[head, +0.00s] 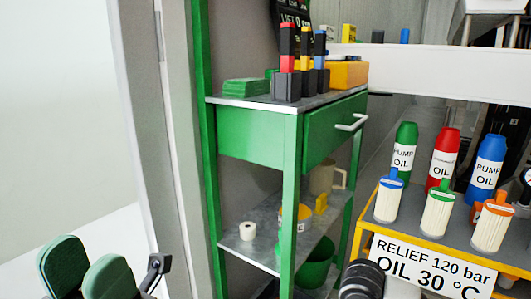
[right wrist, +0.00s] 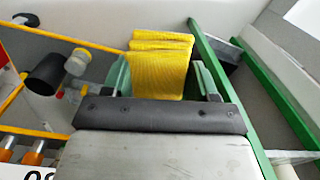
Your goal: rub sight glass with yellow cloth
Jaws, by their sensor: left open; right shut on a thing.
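The yellow cloth (right wrist: 165,62) shows in the right wrist view as a folded, ribbed bundle between the green fingers of my right gripper (right wrist: 160,78). That gripper is shut on it, and the cloth sticks out past the fingertips. My right gripper is not seen in the head view. My left gripper (head: 86,263) is at the bottom left of the head view, its green fingers apart and nothing between them. I cannot clearly make out the sight glass in either view.
A green cabinet (head: 255,135) with a drawer and lower shelf stands mid-view. Oil bottles (head: 443,160) and white filters (head: 438,212) stand on a yellow-edged bench at right. A black cylinder (head: 362,280) is at the bottom. In the right wrist view, yellow bars (right wrist: 70,40) and a green post (right wrist: 235,95) flank the gripper.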

